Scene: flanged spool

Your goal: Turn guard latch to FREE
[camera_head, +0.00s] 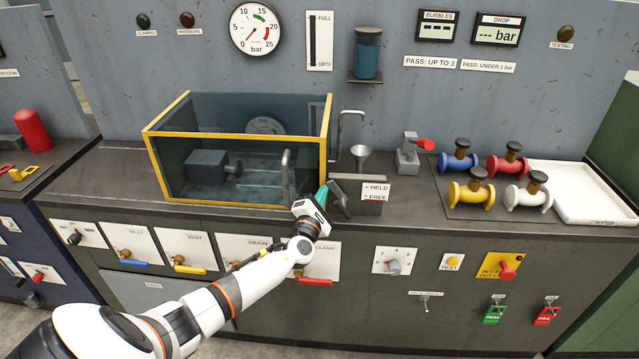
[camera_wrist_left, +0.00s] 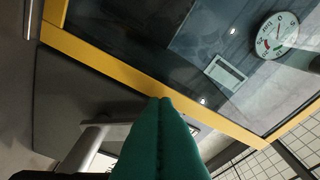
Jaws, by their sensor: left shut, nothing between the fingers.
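The guard latch is a grey block with a dark lever (camera_head: 339,197) beside the right front corner of the yellow-framed guard (camera_head: 240,136). Its label (camera_head: 376,191) reads HELD with a left arrow and FREE with an up arrow. My left gripper (camera_head: 323,192) is shut and empty, its teal fingertips close to the lever's left side. I cannot tell whether they touch it. In the left wrist view the shut fingers (camera_wrist_left: 165,135) point at the yellow frame edge (camera_wrist_left: 150,85), and a grey bar (camera_wrist_left: 85,148) shows to their left. My right gripper is not in view.
The clear guard box covers a bench fixture. A funnel (camera_head: 360,154) and bent pipe stand behind the latch. Several coloured flanged spools (camera_head: 471,193) and a white tray (camera_head: 578,190) are to the right. The red clamp handle (camera_head: 314,282) sits on the front panel below.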

